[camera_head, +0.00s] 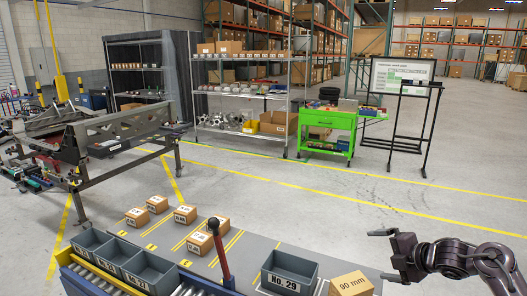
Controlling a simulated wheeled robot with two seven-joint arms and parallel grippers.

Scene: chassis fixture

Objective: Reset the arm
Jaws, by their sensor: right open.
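My right arm (468,258) reaches in from the right edge. Its gripper (382,254) is open and empty, with the fingers pointing left. It is above and to the right of a cardboard box marked "90 mm" (351,285) at the bottom edge, and apart from it. My left gripper is not in view.
A grey bin marked "No. 29" (289,271) stands left of that box. More grey bins (148,272) sit on a roller conveyor at lower left, near several small boxes (185,214). A metal chassis frame (112,137) stands at left. The floor at right is clear.

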